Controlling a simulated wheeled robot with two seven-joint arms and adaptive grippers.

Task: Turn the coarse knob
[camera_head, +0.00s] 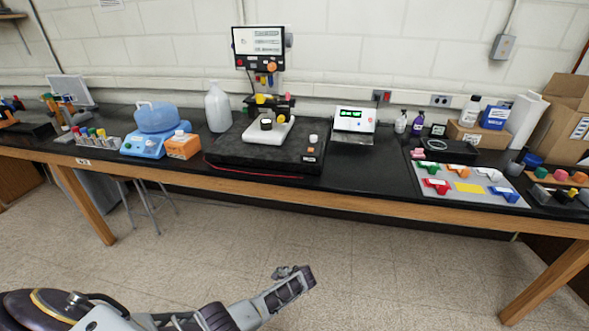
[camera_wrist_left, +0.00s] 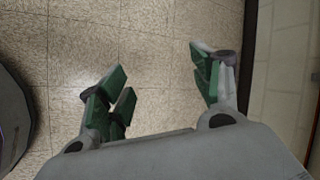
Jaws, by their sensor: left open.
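A white-based instrument (camera_head: 268,132) that looks like a microscope stands on a black slab (camera_head: 250,152) at the back middle of the bench. It carries a black knob (camera_head: 266,124) low at the front, and yellow and red parts above it. I cannot tell which part is the coarse knob. My left gripper (camera_head: 292,284) is low at the front, over the floor and well short of the bench. In the left wrist view its green-padded fingers (camera_wrist_left: 160,85) are spread wide with only floor between them. My right gripper is not in view.
The bench's wooden front edge (camera_head: 300,193) lies between my left arm and the instrument. A screen (camera_head: 258,40) stands behind it. An orange box (camera_head: 183,146) and a white bottle (camera_head: 218,108) are to its left, a white display unit (camera_head: 354,120) to its right. The floor in front is clear.

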